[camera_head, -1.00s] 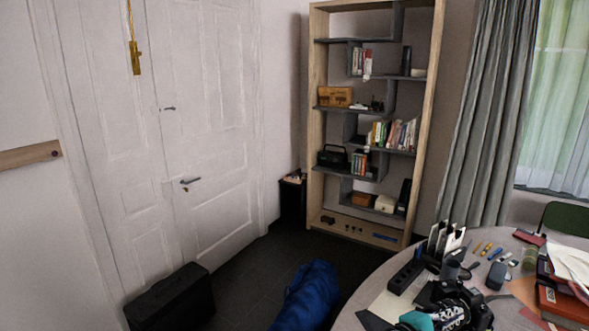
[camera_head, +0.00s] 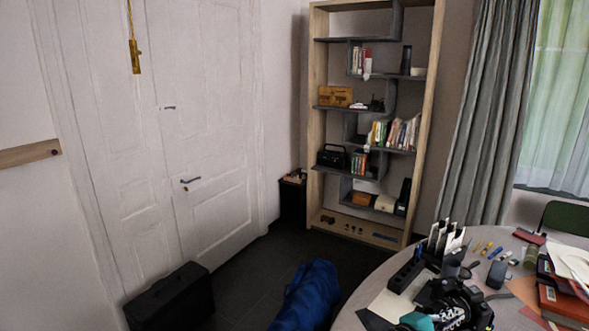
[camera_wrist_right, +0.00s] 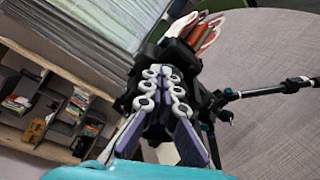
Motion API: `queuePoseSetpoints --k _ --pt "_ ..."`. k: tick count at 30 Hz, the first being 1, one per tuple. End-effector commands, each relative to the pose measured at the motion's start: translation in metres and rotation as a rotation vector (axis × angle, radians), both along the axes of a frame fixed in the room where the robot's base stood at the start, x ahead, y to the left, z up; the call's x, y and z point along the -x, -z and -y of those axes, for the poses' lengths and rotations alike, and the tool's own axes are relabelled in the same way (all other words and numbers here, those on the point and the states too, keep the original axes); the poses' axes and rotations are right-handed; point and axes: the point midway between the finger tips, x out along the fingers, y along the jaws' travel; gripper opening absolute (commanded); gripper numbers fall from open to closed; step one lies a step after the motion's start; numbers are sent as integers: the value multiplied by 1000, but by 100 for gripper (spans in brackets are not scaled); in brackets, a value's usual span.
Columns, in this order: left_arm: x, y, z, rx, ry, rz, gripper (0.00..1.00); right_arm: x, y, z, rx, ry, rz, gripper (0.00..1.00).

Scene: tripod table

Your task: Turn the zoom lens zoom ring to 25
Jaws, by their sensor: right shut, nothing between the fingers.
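My right gripper (camera_head: 455,300) is low at the right of the head view, over the near part of the round table (camera_head: 352,308). It is dark, with a teal part of my arm beside it. In the right wrist view the gripper (camera_wrist_right: 168,75) shows white links and purple-grey fingers, shut with nothing between them. A black device (camera_wrist_right: 182,50) lies just beyond the fingers, with a dark rod running right from it. The zoom ring and its markings cannot be made out; the gripper covers much of that area. My left gripper is not in view.
The table also holds a dark organiser with upright white cards (camera_head: 445,238), small coloured items, and a red book (camera_head: 562,303) at the right. A shelf unit (camera_head: 316,130) stands behind. A blue bag (camera_head: 308,295) and black case (camera_head: 170,300) are on the floor.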

Motion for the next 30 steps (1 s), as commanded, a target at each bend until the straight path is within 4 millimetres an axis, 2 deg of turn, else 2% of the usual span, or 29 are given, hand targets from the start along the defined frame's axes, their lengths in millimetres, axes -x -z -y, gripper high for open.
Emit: queuePoseSetpoints --k 30 --pt "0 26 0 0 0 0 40 15 27 4 0 0 0 0"
